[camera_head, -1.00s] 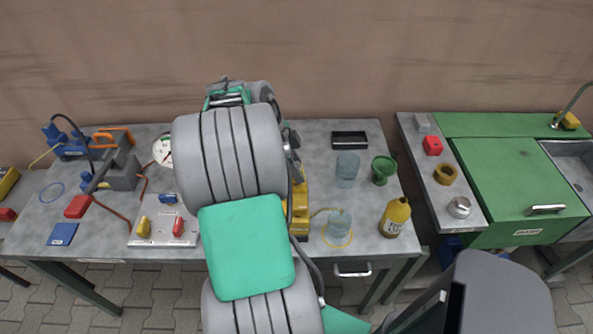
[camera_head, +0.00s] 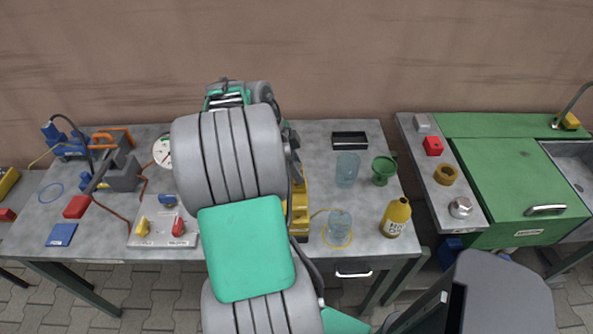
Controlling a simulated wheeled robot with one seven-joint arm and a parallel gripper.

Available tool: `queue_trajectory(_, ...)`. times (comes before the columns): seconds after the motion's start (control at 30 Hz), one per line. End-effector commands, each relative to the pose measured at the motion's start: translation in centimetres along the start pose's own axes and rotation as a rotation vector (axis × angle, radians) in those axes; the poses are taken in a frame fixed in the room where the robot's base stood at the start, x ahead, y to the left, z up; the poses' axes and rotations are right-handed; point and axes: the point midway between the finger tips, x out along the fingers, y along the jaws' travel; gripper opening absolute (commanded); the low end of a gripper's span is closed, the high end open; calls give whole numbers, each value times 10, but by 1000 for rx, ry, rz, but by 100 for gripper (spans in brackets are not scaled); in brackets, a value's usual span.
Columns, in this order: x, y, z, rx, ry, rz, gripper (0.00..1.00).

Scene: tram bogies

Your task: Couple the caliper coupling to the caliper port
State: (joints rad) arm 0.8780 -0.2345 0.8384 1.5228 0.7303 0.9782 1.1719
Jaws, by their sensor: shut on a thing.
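My arm covers the middle of the bench, and my gripper is hidden behind its links. A yellow body (camera_head: 300,207), which may be the caliper, shows only in part at the right edge of my arm. I cannot make out the caliper coupling or the caliper port; they may lie behind my arm. A pale plate (camera_head: 150,241) left of my arm carries a yellow part (camera_head: 143,227), a red part (camera_head: 178,227) and a small blue part (camera_head: 168,199). A round dial gauge (camera_head: 162,151) stands behind it, partly covered by my arm.
A grey-blue pump with an orange handle (camera_head: 113,137) and dark-red hoses stands at the left. A clear jar (camera_head: 340,224), a clear beaker (camera_head: 347,169), a green funnel (camera_head: 383,170), a yellow bottle (camera_head: 396,217) and a black tray (camera_head: 350,140) stand on the right. A green cabinet (camera_head: 510,190) is further right.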

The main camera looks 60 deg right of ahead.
Motion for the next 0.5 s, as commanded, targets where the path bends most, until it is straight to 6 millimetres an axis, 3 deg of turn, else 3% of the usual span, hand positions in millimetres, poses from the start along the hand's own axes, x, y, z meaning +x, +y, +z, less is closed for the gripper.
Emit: queue_trajectory(0.5,10,0,4,0,0,-1,0)
